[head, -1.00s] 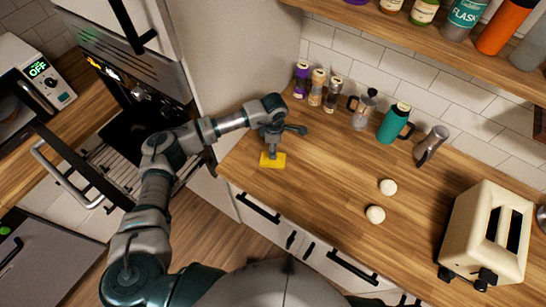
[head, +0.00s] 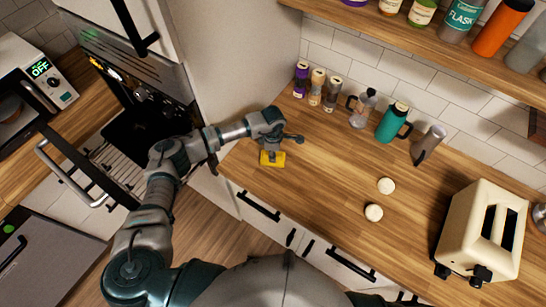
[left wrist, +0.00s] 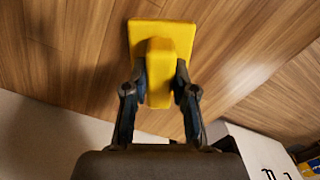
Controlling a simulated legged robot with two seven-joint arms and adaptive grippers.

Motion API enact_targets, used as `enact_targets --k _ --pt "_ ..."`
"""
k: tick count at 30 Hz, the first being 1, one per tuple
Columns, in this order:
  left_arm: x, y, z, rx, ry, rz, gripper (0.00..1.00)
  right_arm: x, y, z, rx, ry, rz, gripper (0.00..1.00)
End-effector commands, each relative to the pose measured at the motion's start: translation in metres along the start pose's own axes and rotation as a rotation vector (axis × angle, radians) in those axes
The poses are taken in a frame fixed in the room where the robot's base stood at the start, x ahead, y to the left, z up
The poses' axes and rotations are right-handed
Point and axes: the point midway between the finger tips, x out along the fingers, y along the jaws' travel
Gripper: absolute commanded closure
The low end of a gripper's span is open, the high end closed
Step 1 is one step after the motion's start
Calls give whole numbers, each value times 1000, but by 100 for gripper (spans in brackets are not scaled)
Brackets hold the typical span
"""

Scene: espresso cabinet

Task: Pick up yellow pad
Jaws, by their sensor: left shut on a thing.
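The yellow pad (head: 272,160) is at the left end of the wooden counter, near its front edge. In the left wrist view the yellow pad (left wrist: 163,32) shows a flat base with a raised grip block. My left gripper (head: 272,152) is above the pad, and in the left wrist view its two fingers (left wrist: 160,88) are shut on the raised block, one on each side. The pad looks to be on or very close to the counter; I cannot tell whether it touches. My right gripper is not in view.
Two white round things (head: 380,200) lie mid-counter, with a cream toaster (head: 484,232) at the right. An open oven (head: 145,120) is left.

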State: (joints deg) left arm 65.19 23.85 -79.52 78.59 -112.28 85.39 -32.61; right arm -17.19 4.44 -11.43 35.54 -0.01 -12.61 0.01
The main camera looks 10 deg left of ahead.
Motion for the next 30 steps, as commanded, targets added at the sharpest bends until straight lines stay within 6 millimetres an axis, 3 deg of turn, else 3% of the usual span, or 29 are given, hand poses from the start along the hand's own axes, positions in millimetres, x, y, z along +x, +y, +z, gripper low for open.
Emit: enact_targets --k 10,17,23,30 --pt "-6 1 0 -1 0 2 100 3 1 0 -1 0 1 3" --pt "-34 1 -1 1 1 4 100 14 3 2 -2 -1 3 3" --pt "-37 -43 7 6 -1 0 100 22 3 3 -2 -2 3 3" --pt "-42 -109 17 6 -1 0 100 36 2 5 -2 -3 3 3"
